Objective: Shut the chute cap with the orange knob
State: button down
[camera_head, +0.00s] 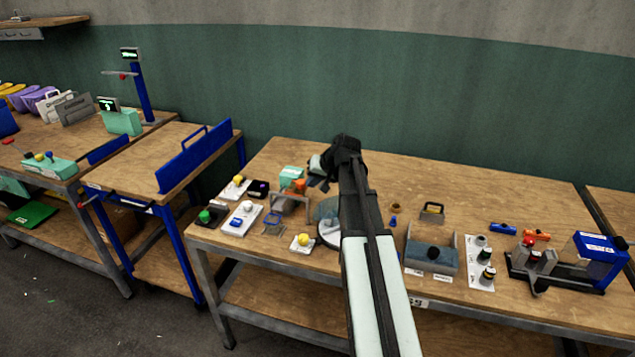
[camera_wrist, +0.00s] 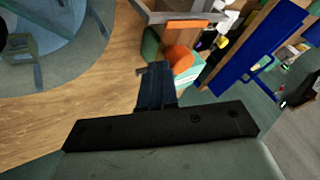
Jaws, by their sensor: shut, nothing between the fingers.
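The orange knob (camera_head: 298,186) shows in the head view beside a teal box (camera_head: 291,172), at the back left part of the middle table. In the wrist view the orange knob (camera_wrist: 179,58) is just beyond and right of my fingertips, with the pale teal box (camera_wrist: 188,77) behind it. Whether the cap under the knob stands open or shut cannot be told. My gripper (camera_head: 322,186) is just right of the knob in the head view. In the wrist view its dark fingers (camera_wrist: 155,72) are together and empty. Contact with the knob cannot be made out.
A grey metal frame (camera_head: 291,196) stands in front of the knob. A round grey disc (camera_head: 328,232) lies nearby, partly hidden by my arm. Buttons on plates, including a green one (camera_head: 205,216), stand to the left. A grey-blue tray (camera_head: 431,258) is to the right.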

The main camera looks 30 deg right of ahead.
aim_at(297, 181)
jog(key=w+a, duration=0.4)
jog(key=shift+d, duration=0.1)
